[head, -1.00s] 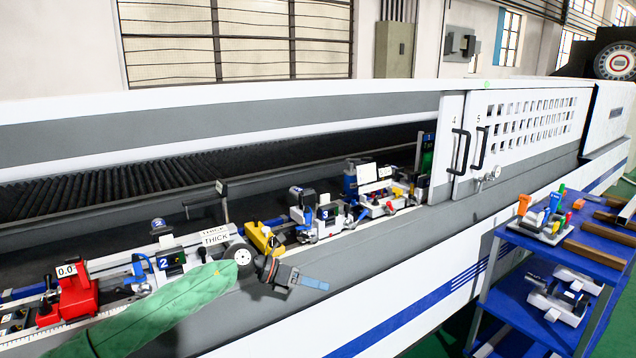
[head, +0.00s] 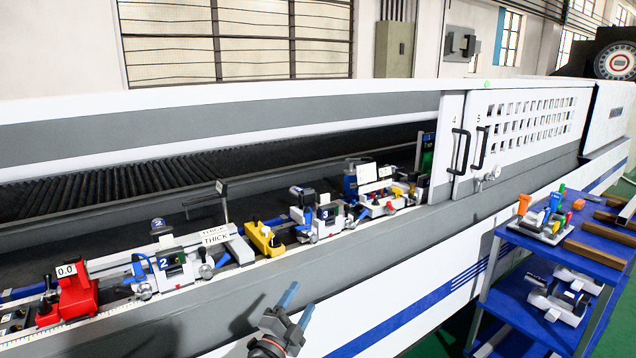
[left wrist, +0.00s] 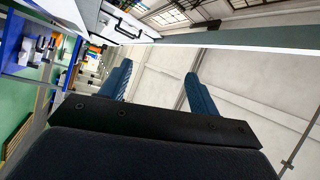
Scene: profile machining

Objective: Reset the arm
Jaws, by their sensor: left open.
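My left gripper (head: 297,304) is at the bottom middle of the head view, in front of the white and grey front of the long machine (head: 400,259). Its two blue fingers are apart and hold nothing. In the left wrist view the fingers (left wrist: 158,88) stand open with only the wall and machine behind them. The left arm's green sleeve is out of the head view. My right gripper is not in view.
Clamping units stand along the machine bed: a red one (head: 74,301), a yellow one (head: 263,240) and several white ones. A blue shelf cart (head: 567,245) with tools stands at the right. Closed machine doors (head: 520,125) are behind it.

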